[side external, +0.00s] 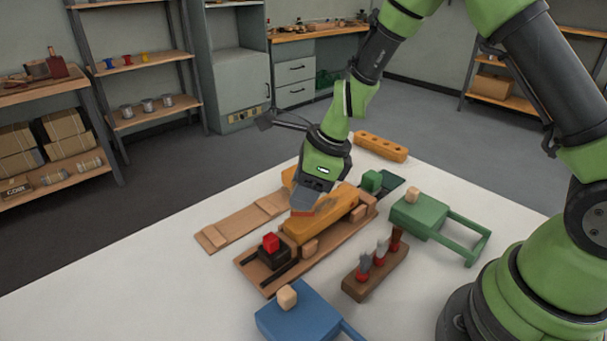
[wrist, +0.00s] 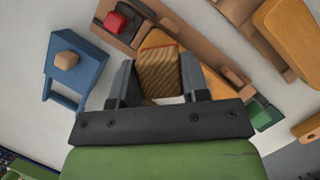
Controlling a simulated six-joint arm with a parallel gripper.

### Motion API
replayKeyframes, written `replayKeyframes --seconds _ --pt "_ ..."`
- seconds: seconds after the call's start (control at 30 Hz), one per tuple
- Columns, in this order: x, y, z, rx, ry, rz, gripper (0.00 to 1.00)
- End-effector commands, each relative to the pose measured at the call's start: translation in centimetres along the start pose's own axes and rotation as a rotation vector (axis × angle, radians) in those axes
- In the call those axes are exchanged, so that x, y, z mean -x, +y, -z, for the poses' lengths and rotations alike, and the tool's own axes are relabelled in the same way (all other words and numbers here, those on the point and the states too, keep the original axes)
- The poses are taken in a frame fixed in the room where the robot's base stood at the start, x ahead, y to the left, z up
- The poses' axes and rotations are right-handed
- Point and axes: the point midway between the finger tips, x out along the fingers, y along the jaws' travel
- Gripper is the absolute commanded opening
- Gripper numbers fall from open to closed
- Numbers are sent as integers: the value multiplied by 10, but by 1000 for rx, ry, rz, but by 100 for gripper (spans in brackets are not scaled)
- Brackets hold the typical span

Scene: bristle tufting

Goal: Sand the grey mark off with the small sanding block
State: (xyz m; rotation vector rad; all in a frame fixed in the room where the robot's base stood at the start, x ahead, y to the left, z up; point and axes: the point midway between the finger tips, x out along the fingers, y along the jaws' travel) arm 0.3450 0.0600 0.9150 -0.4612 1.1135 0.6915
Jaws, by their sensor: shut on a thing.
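My gripper (side external: 305,203) is low over the long orange-brown wooden piece (side external: 345,203), which lies on the wooden fixture (side external: 255,276). The wrist view shows the small sanding block (wrist: 160,75), brown with diagonal streaks and a red edge, between my two fingers (wrist: 160,88). The gripper is shut on it. In the side view only a thin reddish edge shows under the fingers. I cannot tell whether the block touches the wood. I cannot make out the grey mark; the gripper and block cover part of the wooden piece.
A red block (side external: 271,242) and a green block (side external: 372,181) stand at the fixture's ends. A blue stand (side external: 295,318), a green stand (side external: 420,214) and a brown rack (side external: 372,277) with several upright pieces are close in front. A tan board (side external: 222,235) lies behind.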

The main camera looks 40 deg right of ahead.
Motion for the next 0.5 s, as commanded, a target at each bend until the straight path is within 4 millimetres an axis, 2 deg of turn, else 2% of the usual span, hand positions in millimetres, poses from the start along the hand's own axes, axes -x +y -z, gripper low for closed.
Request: replayKeyframes --seconds 0.23,0.27,0.5 --pt "-26 -1 13 -6 2 -4 24" --pt "-23 -4 13 -4 -1 0 19" --pt "-18 -20 28 -4 -3 0 20"
